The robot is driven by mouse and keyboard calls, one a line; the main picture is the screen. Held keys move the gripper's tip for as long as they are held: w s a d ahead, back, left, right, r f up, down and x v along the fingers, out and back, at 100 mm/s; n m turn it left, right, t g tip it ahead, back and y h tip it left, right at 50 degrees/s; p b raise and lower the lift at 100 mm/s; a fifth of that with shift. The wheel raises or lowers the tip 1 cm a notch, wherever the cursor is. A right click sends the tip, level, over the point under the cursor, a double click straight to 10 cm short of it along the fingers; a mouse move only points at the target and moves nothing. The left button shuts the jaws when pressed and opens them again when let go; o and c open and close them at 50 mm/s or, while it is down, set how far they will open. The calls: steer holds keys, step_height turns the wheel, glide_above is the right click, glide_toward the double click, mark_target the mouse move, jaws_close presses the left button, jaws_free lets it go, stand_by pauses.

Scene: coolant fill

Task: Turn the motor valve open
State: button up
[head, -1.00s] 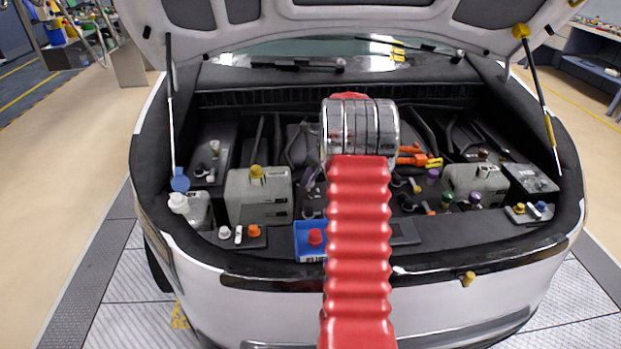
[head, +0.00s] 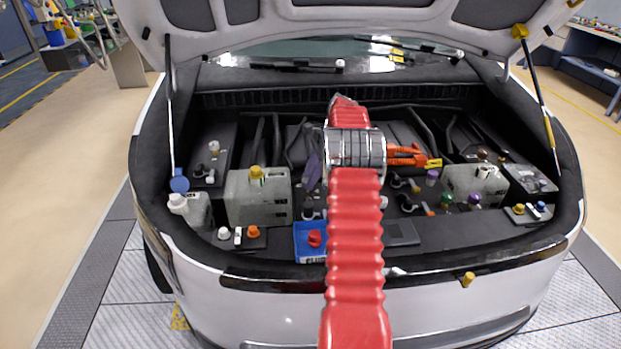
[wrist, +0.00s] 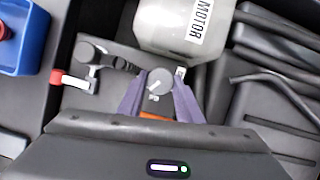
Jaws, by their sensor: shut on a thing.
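The motor valve is a small round grey knob (wrist: 159,81) with a pale mark on its face, in the wrist view just below a whitish tank (wrist: 160,28) labelled MOTOR. My gripper (wrist: 158,88) has its two purple fingers on either side of the knob, closed on it. In the head view one purple finger (head: 313,170) shows left of my metal wrist joint. My red arm hides the valve and most of the gripper there.
A blue box (head: 309,251) with a red knob sits left of my arm; its corner also shows in the wrist view (wrist: 25,45). A red-and-white lever (wrist: 70,81) lies left of the knob. Grey tanks (head: 258,198) and orange connectors (head: 405,155) crowd the bay.

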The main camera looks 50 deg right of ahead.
steer(key=n+g, duration=0.1)
steer(key=n, duration=0.3)
steer(key=shift+d+g, duration=0.1)
steer(key=shift+g, duration=0.2)
steer(key=shift+w+n+g, duration=0.15)
steer(key=shift+n+g, duration=0.35)
steer(key=shift+n, duration=0.8)
steer(key=shift+n+y, duration=0.3)
steer(key=shift+n, duration=0.2)
steer(key=o, duration=1)
steer(key=shift+o, duration=0.2)
steer(key=shift+w+r, duration=0.1)
steer(key=shift+w, duration=0.05)
